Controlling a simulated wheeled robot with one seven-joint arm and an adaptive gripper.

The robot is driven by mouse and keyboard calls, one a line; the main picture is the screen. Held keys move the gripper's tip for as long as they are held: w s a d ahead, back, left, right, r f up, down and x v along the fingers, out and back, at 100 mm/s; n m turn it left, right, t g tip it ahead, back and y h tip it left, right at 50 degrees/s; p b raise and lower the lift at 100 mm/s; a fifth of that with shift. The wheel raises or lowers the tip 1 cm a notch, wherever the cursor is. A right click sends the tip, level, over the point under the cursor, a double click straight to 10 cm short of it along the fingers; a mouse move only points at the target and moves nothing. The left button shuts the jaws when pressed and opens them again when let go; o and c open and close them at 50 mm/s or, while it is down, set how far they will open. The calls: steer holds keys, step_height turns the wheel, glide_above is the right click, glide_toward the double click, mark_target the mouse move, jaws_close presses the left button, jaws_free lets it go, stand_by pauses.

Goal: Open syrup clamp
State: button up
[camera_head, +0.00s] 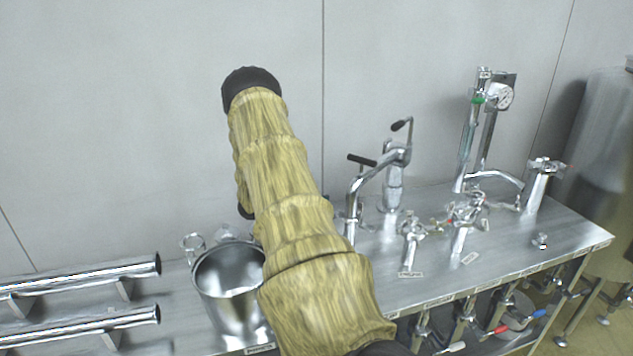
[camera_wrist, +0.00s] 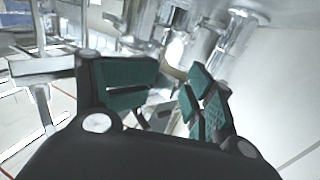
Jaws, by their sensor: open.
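My gripper (camera_wrist: 168,92) shows in the wrist view with its green-padded fingers apart. A small pale, beige-grey piece (camera_wrist: 174,74) shows in the gap between the fingers; I cannot tell whether it lies between the pads or behind them. No part is clearly recognisable as the syrup clamp. In the head view, small metal fittings (camera_head: 411,230) and (camera_head: 466,212) stand on the steel counter (camera_head: 510,240); I cannot tell whether either is the clamp. My sleeved arm crosses the middle of the head view, and my gripper is hidden there.
A steel pot (camera_head: 212,290) stands left of my arm, near metal pipes (camera_head: 80,272). A curved tap (camera_head: 375,175) and a gauge (camera_head: 505,97) rise toward the back wall. Valves with red and blue handles (camera_head: 540,313) hang below the front edge. Metal pipes (camera_wrist: 205,45) crowd the wrist view.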

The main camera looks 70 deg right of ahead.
steer(key=shift+w+d+f, duration=0.1)
steer(key=shift+w+f, duration=0.05)
steer(key=shift+w, duration=0.95)
steer(key=shift+c, duration=0.8)
steer(key=shift+s, duration=0.1)
steer(key=v, duration=1.2)
steer(key=shift+a, duration=0.2)
steer(key=shift+d, duration=0.15)
